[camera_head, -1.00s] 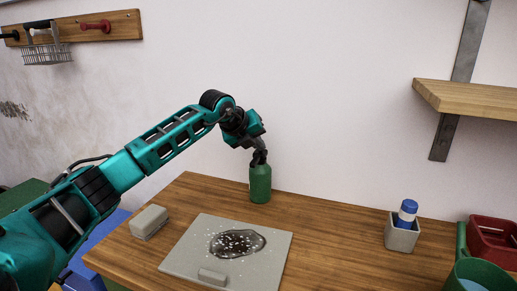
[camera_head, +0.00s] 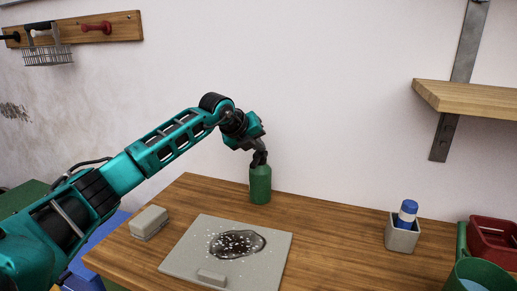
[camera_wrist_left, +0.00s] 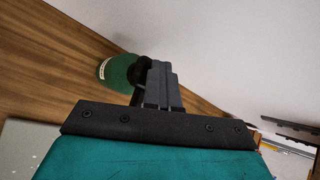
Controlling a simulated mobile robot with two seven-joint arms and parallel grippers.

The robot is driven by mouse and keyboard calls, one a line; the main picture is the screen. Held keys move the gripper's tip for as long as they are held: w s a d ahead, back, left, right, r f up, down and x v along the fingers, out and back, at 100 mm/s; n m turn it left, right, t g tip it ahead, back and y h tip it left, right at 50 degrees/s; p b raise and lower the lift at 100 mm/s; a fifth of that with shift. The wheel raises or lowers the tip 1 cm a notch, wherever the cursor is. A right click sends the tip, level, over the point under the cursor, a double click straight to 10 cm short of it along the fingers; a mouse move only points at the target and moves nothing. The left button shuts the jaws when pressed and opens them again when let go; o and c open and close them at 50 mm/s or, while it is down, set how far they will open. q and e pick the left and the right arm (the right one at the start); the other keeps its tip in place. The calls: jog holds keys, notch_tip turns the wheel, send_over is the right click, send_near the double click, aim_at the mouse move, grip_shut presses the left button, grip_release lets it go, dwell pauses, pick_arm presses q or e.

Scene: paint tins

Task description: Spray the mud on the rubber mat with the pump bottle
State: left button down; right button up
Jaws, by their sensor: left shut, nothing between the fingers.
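The green bottle (camera_head: 260,184) stands upright on the wooden table near its back edge; it also shows in the left wrist view (camera_wrist_left: 117,74). My left gripper (camera_head: 259,160) is shut and points down at the top of the bottle, with nothing between its fingers. The fingers hide the bottle's top, so I cannot tell whether they touch it. In the left wrist view the shut fingers (camera_wrist_left: 158,84) lie beside the bottle's dark top. The grey rubber mat (camera_head: 191,251) lies in front of the bottle, with a dark mud patch (camera_head: 238,245) dotted with white specks. My right gripper is not in view.
A grey block (camera_head: 149,222) sits left of the mat, and a small grey piece (camera_head: 211,277) lies on its front. A grey holder (camera_head: 402,237) with a blue-and-white item (camera_head: 406,212), a red bin (camera_head: 492,240) and a green container (camera_head: 480,278) stand right. The middle right table is clear.

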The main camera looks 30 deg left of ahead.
aim_at(257, 153)
pick_arm(q)
jog(key=shift+s+f, duration=0.15)
jog(key=shift+f, duration=0.5)
notch_tip(257, 153, up, 2)
jog(key=shift+a+r+p, duration=0.1)
jog(key=shift+p, duration=0.85)
jog(key=r+p, duration=0.2)
jog(key=r, duration=0.1)
jog(key=shift+w+r, duration=0.2)
jog(key=shift+r, duration=0.1)
jog(key=shift+r+p, duration=0.25)
jog(key=shift+p, duration=0.15)
dwell(0.4)
